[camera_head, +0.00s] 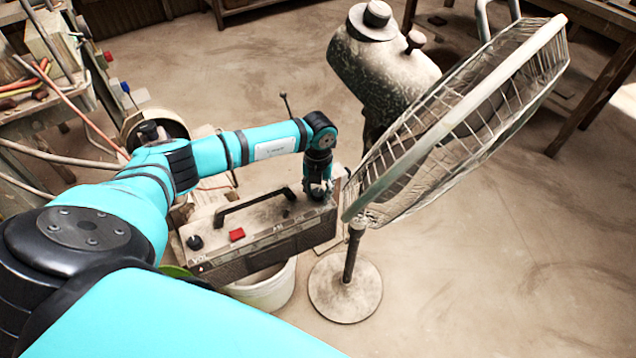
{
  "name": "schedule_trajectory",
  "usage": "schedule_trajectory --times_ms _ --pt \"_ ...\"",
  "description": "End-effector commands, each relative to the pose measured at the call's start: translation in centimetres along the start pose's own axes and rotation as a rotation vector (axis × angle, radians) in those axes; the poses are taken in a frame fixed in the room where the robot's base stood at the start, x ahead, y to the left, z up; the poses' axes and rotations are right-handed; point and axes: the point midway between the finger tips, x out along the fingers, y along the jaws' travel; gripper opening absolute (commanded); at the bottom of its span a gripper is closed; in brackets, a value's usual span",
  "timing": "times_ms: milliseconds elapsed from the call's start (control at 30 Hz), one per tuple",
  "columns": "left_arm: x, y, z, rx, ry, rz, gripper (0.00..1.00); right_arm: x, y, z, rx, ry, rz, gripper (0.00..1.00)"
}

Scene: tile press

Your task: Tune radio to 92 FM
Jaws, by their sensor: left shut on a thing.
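The radio (262,258) is a dusty grey box with a black carrying handle (245,204), a red button (237,235) and a black knob (194,242) at the left end of its top. A thin antenna (286,104) rises behind my arm. My left gripper (318,193) points down onto the right end of the radio's top. It is shut on a small part there, likely a knob, which the fingers hide. The dial reading is too small to make out. My right gripper is not in view.
A standing fan (455,120) with a wire cage is close to the right of my left gripper; its round base (345,288) is on the floor. A white bucket (268,290) is below the radio. A cluttered shelf (50,110) is at left.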

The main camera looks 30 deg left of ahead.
Motion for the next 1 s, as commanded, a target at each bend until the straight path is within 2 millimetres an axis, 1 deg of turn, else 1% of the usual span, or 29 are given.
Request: schedule_trajectory --times_ms 267,300,467,767,867,967,1000 --pt "-0.1 -0.1 0.0 0.001 -0.001 -0.003 0.0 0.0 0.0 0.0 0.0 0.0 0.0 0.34" --pt "-0.1 -0.1 0.0 0.001 -0.001 -0.003 0.34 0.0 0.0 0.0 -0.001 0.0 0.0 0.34" --pt "-0.1 -0.1 0.0 0.001 -0.001 -0.002 0.55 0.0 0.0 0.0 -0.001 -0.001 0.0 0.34" --pt "-0.2 0.0 0.0 0.001 -0.001 -0.001 0.55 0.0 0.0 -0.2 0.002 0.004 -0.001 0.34" --pt "-1.1 -0.1 0.1 0.001 -0.003 -0.002 0.55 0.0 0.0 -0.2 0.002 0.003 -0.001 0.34" --pt "-2.8 -0.1 0.1 0.002 -0.004 -0.003 0.55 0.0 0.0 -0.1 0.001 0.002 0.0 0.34" --pt "-3.6 0.0 0.1 0.002 -0.004 -0.003 0.55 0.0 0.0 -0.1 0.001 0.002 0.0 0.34"
